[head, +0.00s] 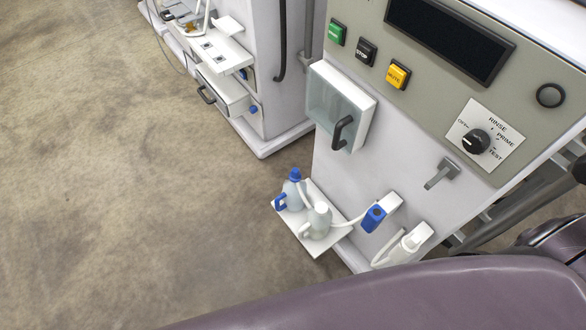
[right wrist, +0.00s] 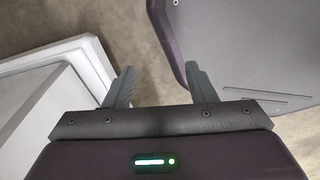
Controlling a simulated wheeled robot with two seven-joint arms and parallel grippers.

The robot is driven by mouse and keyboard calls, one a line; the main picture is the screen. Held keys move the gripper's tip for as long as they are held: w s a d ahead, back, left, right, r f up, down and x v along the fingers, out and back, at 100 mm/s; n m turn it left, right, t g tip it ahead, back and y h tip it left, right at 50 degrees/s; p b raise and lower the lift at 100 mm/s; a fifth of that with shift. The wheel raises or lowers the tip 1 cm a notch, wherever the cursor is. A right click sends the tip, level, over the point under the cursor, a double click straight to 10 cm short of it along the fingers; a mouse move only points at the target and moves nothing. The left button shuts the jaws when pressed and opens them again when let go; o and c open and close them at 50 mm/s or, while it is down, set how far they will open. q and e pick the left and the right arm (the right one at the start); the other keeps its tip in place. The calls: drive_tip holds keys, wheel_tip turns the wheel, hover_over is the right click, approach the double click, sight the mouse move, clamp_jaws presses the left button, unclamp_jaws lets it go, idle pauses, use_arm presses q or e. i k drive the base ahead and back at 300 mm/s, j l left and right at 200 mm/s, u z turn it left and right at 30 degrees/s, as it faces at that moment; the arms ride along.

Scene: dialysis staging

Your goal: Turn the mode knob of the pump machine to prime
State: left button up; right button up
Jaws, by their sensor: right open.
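The pump machine (head: 340,185) stands at the right in the head view, with a grey-green control panel on its upper front. The black round mode knob (head: 476,141) sits on a white plate marked OFF, RINSE, PRIME and TEST. PRIME is at the knob's upper right; the knob's exact pointing is too small to tell. My right gripper (right wrist: 158,78) is open in the right wrist view, with nothing between its fingers and floor behind them. The knob is not in that view. My left gripper is not in view.
Green, black STOP and yellow MUTE (head: 398,75) buttons and a dark screen (head: 449,38) share the panel. A grey lever (head: 440,174) sticks out below the knob. A low shelf (head: 322,243) holds two jugs. Another machine (head: 275,75) stands behind; open floor lies left.

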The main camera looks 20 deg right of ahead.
sight(476, 141)
drive_tip(key=z, duration=1.6)
